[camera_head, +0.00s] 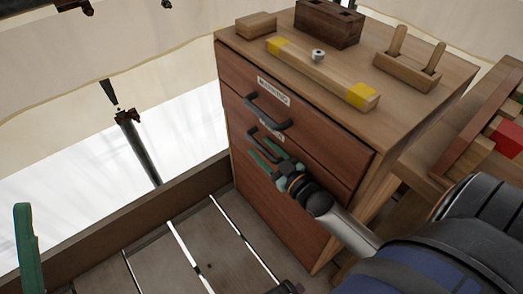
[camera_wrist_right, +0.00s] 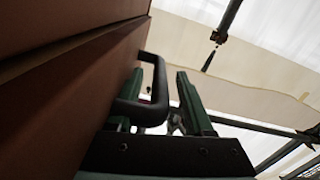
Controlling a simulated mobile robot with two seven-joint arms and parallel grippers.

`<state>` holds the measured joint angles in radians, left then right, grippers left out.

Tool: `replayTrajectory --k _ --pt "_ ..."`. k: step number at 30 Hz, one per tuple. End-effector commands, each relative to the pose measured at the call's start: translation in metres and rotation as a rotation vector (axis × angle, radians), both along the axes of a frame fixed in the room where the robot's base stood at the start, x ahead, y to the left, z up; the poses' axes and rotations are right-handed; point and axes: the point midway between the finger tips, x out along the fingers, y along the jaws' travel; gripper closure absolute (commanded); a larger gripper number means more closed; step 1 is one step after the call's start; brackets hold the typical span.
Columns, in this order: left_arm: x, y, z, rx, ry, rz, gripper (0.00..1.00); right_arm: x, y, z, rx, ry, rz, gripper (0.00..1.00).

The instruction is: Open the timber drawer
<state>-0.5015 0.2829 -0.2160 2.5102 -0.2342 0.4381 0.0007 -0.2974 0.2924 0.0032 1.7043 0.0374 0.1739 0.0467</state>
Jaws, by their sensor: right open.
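The wooden cabinet (camera_head: 415,110) has reddish drawer fronts with black bar handles. The top drawer (camera_head: 335,145) has a white label and a handle (camera_head: 266,111). The drawer below (camera_head: 325,180) has a partly covered label I cannot read. Both look closed. My right gripper (camera_head: 266,153) is open at the lower drawer's handle (camera_head: 262,136). In the right wrist view, the handle (camera_wrist_right: 159,85) shows between the green fingers of my right gripper (camera_wrist_right: 163,95), one finger on its drawer side; contact is unclear. A green finger of my left gripper (camera_head: 27,245) shows at the left edge.
On the cabinet top lie a yellow-ended wooden bar (camera_head: 320,72), a small block (camera_head: 256,25), a dark block (camera_head: 328,24) and a pegged block (camera_head: 408,65). A plank deck (camera_head: 190,250) with a raised edge board (camera_head: 130,212) lies below. A wooden crate stands right.

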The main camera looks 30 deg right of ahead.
Motion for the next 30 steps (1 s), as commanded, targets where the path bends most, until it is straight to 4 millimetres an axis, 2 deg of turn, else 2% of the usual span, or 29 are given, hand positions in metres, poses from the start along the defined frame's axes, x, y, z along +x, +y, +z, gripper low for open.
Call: replayTrajectory --k 4,13,26,30 --pt "0.0003 -0.0002 -0.0029 -0.002 0.003 -0.002 0.5 0.0083 0.0004 -0.0001 0.0 0.0 0.0 0.48" --pt "0.0003 -0.0002 -0.0027 -0.002 0.004 -0.003 0.5 0.0092 0.0007 0.0002 0.0 0.001 0.0 0.49" --pt "0.0003 -0.0004 -0.0027 -0.002 0.004 -0.003 0.5 0.009 0.0006 0.0002 0.0 0.0 0.0 0.97" --pt "0.0003 -0.0004 -0.0028 -0.002 0.004 -0.003 0.5 0.0089 0.0006 0.0002 0.0 0.0 0.0 1.0"
